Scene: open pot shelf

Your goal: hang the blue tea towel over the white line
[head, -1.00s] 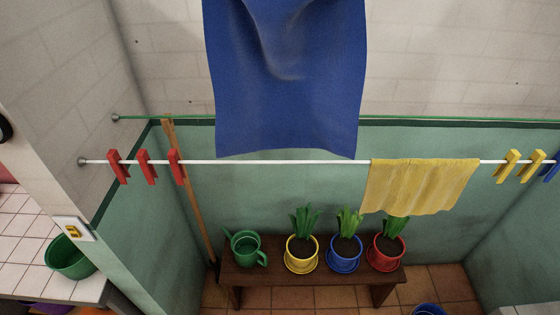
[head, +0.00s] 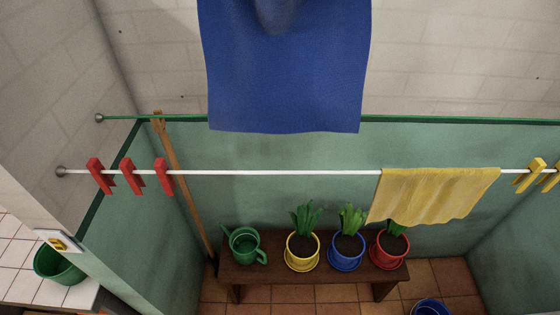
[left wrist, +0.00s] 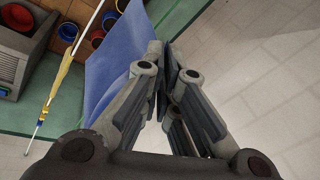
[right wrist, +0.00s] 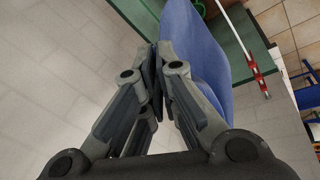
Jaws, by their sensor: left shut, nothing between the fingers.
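The blue tea towel (head: 285,85) hangs spread in the air at the top of the head view. Its lower edge shows just above the white line (head: 280,173), with a gap in the picture. Its top edge is out of the head view, and so are both grippers. In the left wrist view my left gripper (left wrist: 166,72) is shut, with the towel (left wrist: 108,75) right beside its fingertips. In the right wrist view my right gripper (right wrist: 160,62) is closed at the towel's edge (right wrist: 198,50) and appears to pinch it.
A yellow cloth (head: 435,193) hangs on the line at right, near yellow pegs (head: 530,175). Red pegs (head: 130,177) sit at left. A green line (head: 450,121) runs behind. Potted plants and a green watering can (head: 243,245) stand on a bench (head: 320,272) below.

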